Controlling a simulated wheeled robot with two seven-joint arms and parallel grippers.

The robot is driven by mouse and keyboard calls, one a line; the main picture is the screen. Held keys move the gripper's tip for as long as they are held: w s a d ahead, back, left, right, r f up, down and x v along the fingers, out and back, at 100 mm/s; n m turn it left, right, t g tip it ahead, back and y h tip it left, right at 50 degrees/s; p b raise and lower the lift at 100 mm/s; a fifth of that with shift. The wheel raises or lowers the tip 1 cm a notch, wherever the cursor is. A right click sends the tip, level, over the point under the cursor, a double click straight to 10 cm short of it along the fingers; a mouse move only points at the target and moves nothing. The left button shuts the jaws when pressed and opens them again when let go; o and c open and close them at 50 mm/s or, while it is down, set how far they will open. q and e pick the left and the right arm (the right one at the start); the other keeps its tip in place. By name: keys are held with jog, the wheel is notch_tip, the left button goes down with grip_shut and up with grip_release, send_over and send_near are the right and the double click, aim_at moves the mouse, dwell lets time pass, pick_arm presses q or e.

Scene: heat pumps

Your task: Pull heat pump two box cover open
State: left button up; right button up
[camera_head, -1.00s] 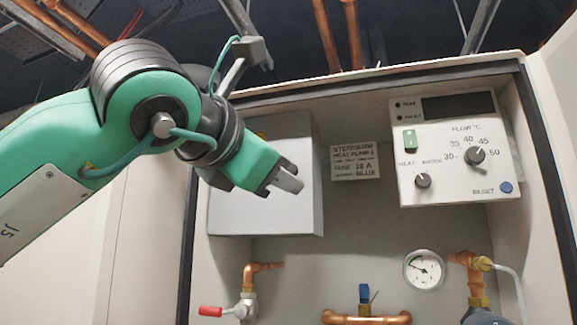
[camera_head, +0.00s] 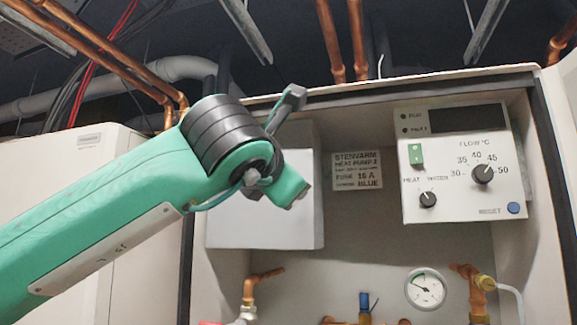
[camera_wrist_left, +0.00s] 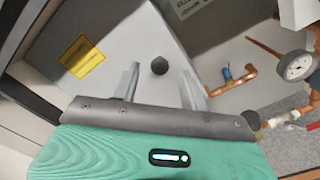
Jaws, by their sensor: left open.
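The grey box (camera_head: 265,232) with its flat cover hangs at the upper left inside the open cabinet, and the cover looks shut. In the left wrist view the cover (camera_wrist_left: 125,40) bears a yellow label (camera_wrist_left: 81,57) and a round black knob (camera_wrist_left: 159,66). My left gripper (camera_head: 300,198) is in front of the box's right part in the head view, mostly hidden by its own wrist. In the left wrist view its open fingers (camera_wrist_left: 160,84) appear on either side of the knob, with gaps. I cannot tell how near the cover they are. My right gripper is not in view.
A control panel (camera_head: 457,165) with dials and a name plate (camera_head: 357,170) are right of the box. Copper pipes (camera_head: 262,276), a blue-handled valve (camera_head: 364,302) and a gauge (camera_head: 425,288) are below. The cabinet's left edge (camera_head: 187,270) stands beside the box.

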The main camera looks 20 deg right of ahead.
pick_arm(q)
jog(key=shift+p+x, duration=0.3)
jog(key=shift+x, duration=0.75)
grip_shut()
jog(key=shift+s+a, duration=0.1)
